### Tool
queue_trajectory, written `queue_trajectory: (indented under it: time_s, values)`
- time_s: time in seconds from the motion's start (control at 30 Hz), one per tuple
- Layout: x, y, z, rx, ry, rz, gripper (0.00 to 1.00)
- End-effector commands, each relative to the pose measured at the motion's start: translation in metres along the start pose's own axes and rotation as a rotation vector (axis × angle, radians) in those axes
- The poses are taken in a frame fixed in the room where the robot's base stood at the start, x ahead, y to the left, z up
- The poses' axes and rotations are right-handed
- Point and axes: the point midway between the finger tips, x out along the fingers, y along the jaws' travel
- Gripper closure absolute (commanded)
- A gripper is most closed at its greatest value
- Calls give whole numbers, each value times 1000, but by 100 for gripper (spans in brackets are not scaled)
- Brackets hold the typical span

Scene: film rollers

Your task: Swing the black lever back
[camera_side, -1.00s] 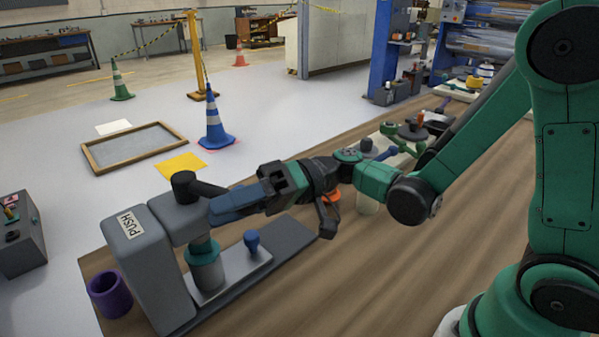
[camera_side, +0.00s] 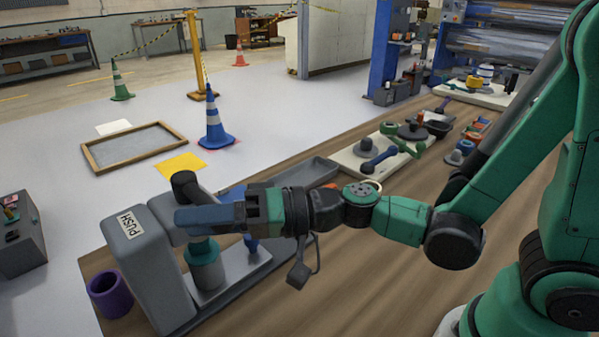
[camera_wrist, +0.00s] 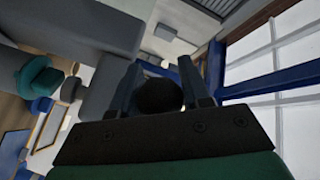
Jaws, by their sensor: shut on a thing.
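The black lever (camera_side: 184,184) sits on top of the grey press (camera_side: 146,262), which has a PUSH label. Its upper part shows just behind my gripper's fingers, and the rest of it is hidden by them. My gripper (camera_side: 184,219) lies level over the press head, its blue fingers pointing left. In the wrist view a round black end of the lever (camera_wrist: 160,97) sits between the two fingers (camera_wrist: 160,80). My gripper is shut on the lever.
A teal and grey cylinder (camera_side: 205,268) stands under the press head. A purple ring-shaped cup (camera_side: 108,294) is at the table's left end. A pale board (camera_side: 352,160) with a blue dumbbell-shaped part lies farther back. The front of the wooden table is clear.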

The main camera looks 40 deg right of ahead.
Motion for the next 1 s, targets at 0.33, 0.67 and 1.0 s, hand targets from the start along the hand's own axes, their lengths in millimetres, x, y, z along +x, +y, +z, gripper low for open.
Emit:
queue_trajectory:
  time_s: [0.33,0.67,1.0]
  values:
    - [2,-1,1,2,-5,-7,28]
    - [-5,0,-1,1,-1,-2,28]
    - [-50,-1,-1,2,-2,-2,28]
